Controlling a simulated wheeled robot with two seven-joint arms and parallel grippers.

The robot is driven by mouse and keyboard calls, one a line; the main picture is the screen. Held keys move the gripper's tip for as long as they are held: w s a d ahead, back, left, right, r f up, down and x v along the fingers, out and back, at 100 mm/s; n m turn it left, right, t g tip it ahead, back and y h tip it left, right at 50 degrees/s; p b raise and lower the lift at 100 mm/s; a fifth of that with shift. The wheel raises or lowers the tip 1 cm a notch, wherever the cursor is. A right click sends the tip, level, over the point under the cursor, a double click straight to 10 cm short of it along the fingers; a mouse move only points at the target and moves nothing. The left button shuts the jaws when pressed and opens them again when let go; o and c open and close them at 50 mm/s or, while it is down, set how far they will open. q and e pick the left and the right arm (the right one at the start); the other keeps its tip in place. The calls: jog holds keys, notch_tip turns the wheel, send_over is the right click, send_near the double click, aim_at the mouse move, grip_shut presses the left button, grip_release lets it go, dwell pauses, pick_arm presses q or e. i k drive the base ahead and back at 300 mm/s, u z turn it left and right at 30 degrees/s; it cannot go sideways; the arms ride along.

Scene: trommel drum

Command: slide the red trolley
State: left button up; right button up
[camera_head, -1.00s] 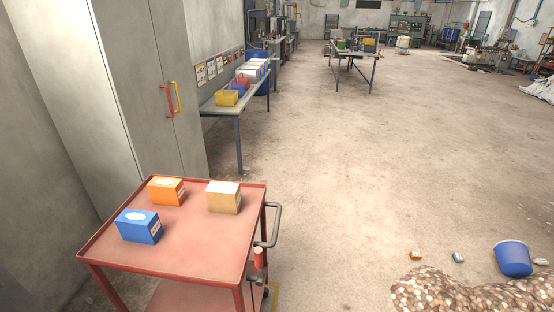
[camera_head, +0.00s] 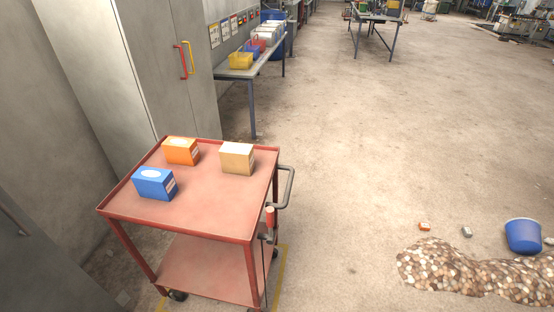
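The red trolley (camera_head: 215,205) stands at the lower left of the head view, with a top tray and a lower shelf (camera_head: 205,268) on castors. A dark handle (camera_head: 288,188) sticks out from its right side. On the top tray are an orange box (camera_head: 180,151), a blue box (camera_head: 153,184) and a tan box (camera_head: 237,158). Neither of my grippers shows in the head view.
A grey cabinet (camera_head: 165,70) with red and yellow handles stands behind the trolley. A bench (camera_head: 262,62) with bins is beyond it. A pebble pile (camera_head: 470,270) and a blue bucket (camera_head: 523,236) are at the right. The floor between is open. Yellow floor marking (camera_head: 279,277) shows by the trolley.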

aim_at(219, 250)
jog(key=k, duration=0.4)
jog(key=u, duration=0.85)
jog(key=i, duration=0.75)
jog(key=u, duration=0.15)
